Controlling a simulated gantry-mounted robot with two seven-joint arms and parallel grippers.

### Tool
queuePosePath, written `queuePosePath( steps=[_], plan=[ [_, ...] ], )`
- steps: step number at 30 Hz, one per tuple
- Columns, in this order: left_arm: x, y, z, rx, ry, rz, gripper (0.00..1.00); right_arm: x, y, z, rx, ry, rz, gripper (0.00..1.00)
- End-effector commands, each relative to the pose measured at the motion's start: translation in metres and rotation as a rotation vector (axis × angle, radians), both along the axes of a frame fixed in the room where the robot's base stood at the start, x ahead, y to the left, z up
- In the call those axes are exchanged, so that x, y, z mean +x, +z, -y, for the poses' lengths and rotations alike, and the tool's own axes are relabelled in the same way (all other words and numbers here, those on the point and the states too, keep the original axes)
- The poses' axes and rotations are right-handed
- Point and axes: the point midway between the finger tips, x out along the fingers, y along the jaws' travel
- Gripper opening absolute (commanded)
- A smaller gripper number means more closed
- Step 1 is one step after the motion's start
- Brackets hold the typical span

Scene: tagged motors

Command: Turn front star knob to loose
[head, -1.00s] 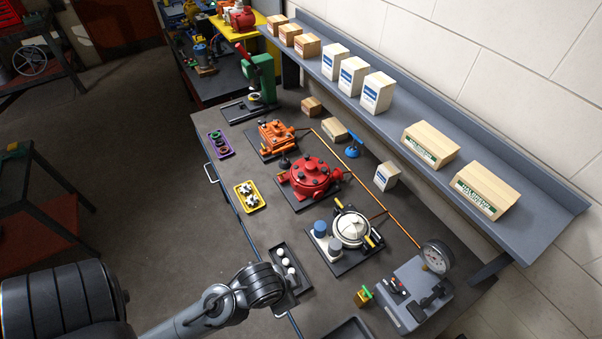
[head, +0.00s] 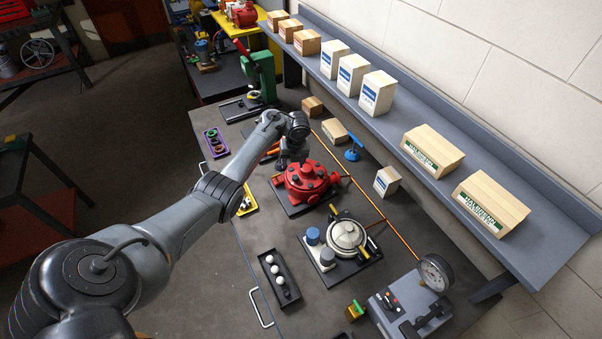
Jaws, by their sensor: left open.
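My left arm reaches in from the left across the bench. Its gripper (head: 286,160) is open, pointing down over the left edge of the red motor housing (head: 309,183). The red housing sits on a dark plate and has several small dark knobs or bolts on top. An orange motor (head: 269,154) behind it is mostly hidden by my arm. I cannot make out which knob is the front star knob; the gripper hides that area, and contact cannot be told. My right gripper is not in view.
A black tray (head: 268,262) of white balls, a yellow tray (head: 250,207), a purple tray (head: 213,151) and a gauge box (head: 407,305) are nearby. A shelf (head: 395,135) runs along the right.

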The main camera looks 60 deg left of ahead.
Motion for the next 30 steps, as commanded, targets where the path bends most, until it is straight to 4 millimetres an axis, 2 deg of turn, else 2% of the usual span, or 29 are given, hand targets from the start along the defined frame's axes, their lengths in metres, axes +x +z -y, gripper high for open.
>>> queuePosePath(
  steps=[6, 11, 14, 24, 30],
  plan=[
    [0.003, 0.019, -0.008, -0.126, -0.198, -0.01, 0.55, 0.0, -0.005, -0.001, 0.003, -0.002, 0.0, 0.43],
    [0.003, 0.018, -0.008, -0.16, -0.254, -0.006, 0.55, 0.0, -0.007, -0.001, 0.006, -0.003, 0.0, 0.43],
    [0.003, 0.009, -0.007, -0.163, -0.261, -0.008, 0.55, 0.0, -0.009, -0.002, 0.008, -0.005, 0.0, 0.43],
    [0.003, -0.046, -0.007, -0.162, -0.259, -0.008, 0.55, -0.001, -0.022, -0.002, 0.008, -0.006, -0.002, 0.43],
    [0.003, -0.071, -0.007, -0.16, -0.258, -0.007, 0.55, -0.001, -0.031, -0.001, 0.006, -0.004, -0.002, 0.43]
  ],
)
